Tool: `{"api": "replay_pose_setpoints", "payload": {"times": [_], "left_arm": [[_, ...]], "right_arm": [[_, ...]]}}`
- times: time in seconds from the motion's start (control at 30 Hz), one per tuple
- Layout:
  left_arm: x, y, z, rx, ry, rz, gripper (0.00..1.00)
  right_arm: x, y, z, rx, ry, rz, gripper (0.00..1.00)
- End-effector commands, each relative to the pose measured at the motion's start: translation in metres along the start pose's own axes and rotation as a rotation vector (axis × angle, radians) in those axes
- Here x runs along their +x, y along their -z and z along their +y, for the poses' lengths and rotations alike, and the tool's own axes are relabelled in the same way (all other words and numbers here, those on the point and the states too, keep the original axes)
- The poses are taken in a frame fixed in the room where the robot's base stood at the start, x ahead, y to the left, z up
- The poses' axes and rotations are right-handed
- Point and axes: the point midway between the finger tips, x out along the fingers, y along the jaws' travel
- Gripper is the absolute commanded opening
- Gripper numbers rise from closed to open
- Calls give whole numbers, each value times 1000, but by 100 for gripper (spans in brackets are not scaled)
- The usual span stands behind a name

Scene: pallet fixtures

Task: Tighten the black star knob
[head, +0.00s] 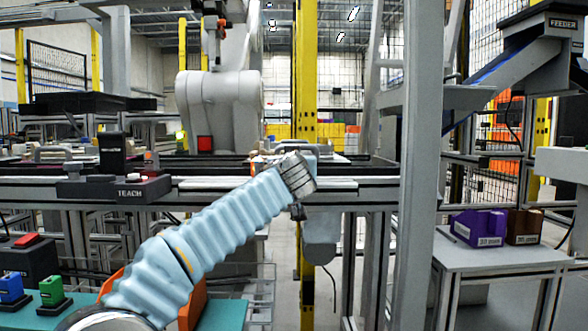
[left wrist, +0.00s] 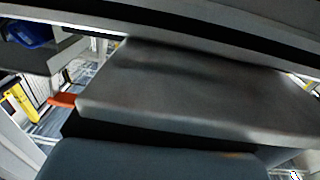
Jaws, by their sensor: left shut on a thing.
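My left arm, in a pale blue sleeve, comes up from the lower left in the head view. My left gripper (head: 300,175) is at the front edge of the fixture line, with its silver wrist end towards me. Its fingertips are hidden behind the wrist. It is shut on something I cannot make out. I cannot pick out a black star knob in either view. The left wrist view shows a broad grey plate (left wrist: 200,90) very close, filling the middle. My right gripper is not in view.
A rail (head: 225,184) crosses in front, with a black TEACH box (head: 115,187) on it at left. A grey upright post (head: 418,170) stands right of my gripper. A side table (head: 500,258) carries a purple bin (head: 478,228) and a brown bin (head: 525,226).

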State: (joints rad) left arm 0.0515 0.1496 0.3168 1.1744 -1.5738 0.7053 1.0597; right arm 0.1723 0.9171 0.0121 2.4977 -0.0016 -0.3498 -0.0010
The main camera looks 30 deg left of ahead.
Motion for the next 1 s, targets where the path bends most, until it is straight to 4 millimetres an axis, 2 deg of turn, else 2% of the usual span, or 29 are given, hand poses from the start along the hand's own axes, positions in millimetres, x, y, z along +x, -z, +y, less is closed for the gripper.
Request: {"api": "replay_pose_setpoints", "payload": {"times": [0.43,0.47,0.57,0.6,0.87,1.0], "left_arm": [[0,0,0,0,-10,-1,17],[0,0,0,0,-10,-1,51],[0,0,0,0,-9,-1,66],[0,0,0,0,-9,-1,69],[-1,0,0,0,-9,-1,69],[-13,-2,0,0,-10,0,69]], "right_arm": [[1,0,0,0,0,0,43],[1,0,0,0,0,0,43],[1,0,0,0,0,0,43],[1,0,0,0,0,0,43],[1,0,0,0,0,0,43],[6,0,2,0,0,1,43]]}}
